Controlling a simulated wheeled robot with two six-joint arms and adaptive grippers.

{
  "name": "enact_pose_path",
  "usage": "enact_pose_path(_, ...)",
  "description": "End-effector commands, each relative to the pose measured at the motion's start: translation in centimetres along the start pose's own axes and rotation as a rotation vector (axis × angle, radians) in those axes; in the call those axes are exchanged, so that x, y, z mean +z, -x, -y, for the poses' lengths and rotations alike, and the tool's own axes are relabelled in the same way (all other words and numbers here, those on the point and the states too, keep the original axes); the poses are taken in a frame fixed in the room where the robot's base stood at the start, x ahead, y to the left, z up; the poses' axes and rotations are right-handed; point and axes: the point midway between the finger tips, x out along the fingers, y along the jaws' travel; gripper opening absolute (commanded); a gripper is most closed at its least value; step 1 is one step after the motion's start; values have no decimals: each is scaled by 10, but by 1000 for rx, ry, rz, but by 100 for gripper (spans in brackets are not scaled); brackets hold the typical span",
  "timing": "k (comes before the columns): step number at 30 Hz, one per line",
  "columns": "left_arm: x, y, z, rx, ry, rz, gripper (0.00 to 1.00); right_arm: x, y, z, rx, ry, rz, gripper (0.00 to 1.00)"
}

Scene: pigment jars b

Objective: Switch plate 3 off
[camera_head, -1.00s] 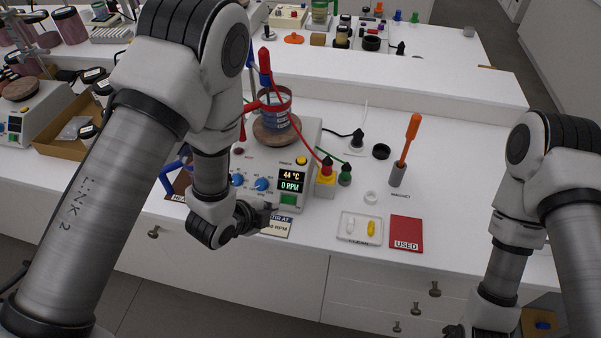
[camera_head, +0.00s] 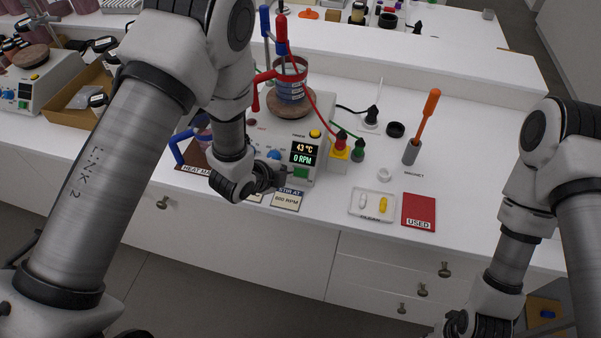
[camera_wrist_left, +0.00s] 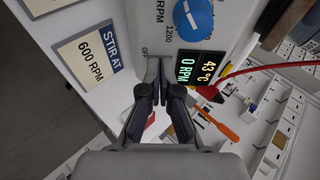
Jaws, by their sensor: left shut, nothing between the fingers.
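A grey-white hotplate stirrer (camera_head: 322,132) stands on the white bench; I cannot read a plate number on it. Its display (camera_head: 304,153) reads 43 °C and 0 RPM, and also shows in the left wrist view (camera_wrist_left: 194,68). A green switch (camera_head: 301,172) sits below the display. A beaker (camera_head: 290,82) with a red clamp stands on its round top. My left gripper (camera_head: 280,174) is shut and empty, close to the plate's front just left of the switch; in the left wrist view its fingertips (camera_wrist_left: 161,78) hide the switch. Contact is unclear. My right gripper (camera_head: 455,325) is partly cut off at the bottom edge.
A "STIR AT" card (camera_head: 287,200) lies in front of the plate. A clear tray (camera_head: 353,207) with capsules, a red "USED" mat (camera_head: 419,207) and an orange-handled tool (camera_head: 424,122) are to the right. Another hotplate (camera_head: 38,82) and a cardboard box (camera_head: 62,112) stand at left.

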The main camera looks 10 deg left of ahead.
Motion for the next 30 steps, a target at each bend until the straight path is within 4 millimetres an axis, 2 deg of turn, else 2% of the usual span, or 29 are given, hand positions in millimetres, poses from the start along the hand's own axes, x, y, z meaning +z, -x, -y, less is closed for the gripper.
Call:
enact_pose_path(16,4,-13,-1,0,1,0,0,0,-11,0,0,0,0,40)
enact_pose_path(20,2,-7,1,1,1,0,0,0,-7,0,0,0,0,40)
enact_pose_path(30,-7,27,1,1,0,0,0,0,6,0,0,0,0,40)
